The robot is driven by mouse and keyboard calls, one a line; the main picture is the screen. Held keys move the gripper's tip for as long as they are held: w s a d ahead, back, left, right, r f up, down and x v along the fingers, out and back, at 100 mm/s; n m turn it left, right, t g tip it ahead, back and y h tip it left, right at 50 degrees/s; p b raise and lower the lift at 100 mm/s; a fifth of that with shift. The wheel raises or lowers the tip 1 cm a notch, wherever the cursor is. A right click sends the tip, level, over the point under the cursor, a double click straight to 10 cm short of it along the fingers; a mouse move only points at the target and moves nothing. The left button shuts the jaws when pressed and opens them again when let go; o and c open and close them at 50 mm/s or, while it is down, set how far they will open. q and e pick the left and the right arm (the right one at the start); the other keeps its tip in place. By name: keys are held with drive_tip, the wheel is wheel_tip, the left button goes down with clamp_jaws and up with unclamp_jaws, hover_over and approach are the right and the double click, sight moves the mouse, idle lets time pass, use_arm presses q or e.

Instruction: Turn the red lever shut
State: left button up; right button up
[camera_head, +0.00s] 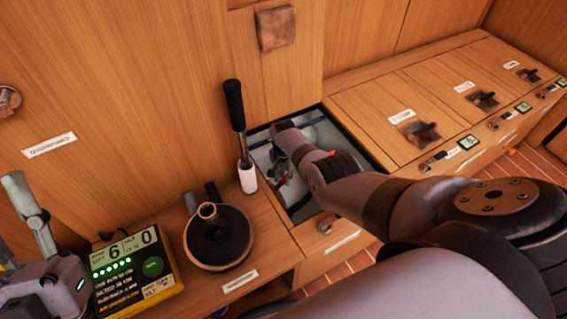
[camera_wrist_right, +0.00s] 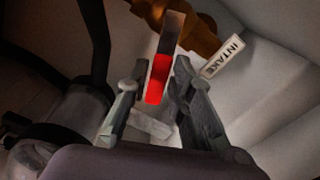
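The red lever (camera_wrist_right: 158,82) shows in the right wrist view, a bar with a bright red lower part and a dark upper part. It joins a brass-coloured fitting (camera_wrist_right: 200,36) beside a white tag reading INTAKE (camera_wrist_right: 223,57). My right gripper (camera_wrist_right: 152,88) is open, with one finger on each side of the lever; whether either finger touches it I cannot tell. In the head view my right gripper (camera_head: 282,165) reaches down into an open compartment (camera_head: 322,118), and my arm hides most of the inside. My left gripper (camera_head: 30,215) is at the left edge, partly cut off.
A black-handled pump lever (camera_head: 235,105) stands left of the compartment. A dark round pot-like thing (camera_head: 218,240) and a yellow-black counter box (camera_head: 135,267) sit on the wooden bench. Closed wooden lids with latches (camera_head: 420,131) lie to the right. Dark hoses run at the left in the wrist view.

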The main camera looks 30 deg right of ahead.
sight(284, 180)
drive_tip(key=shift+o, duration=1.4)
drive_tip(key=shift+a+r, duration=0.1)
drive_tip(key=shift+r, duration=0.05)
wheel_tip(284, 180, up, 12)
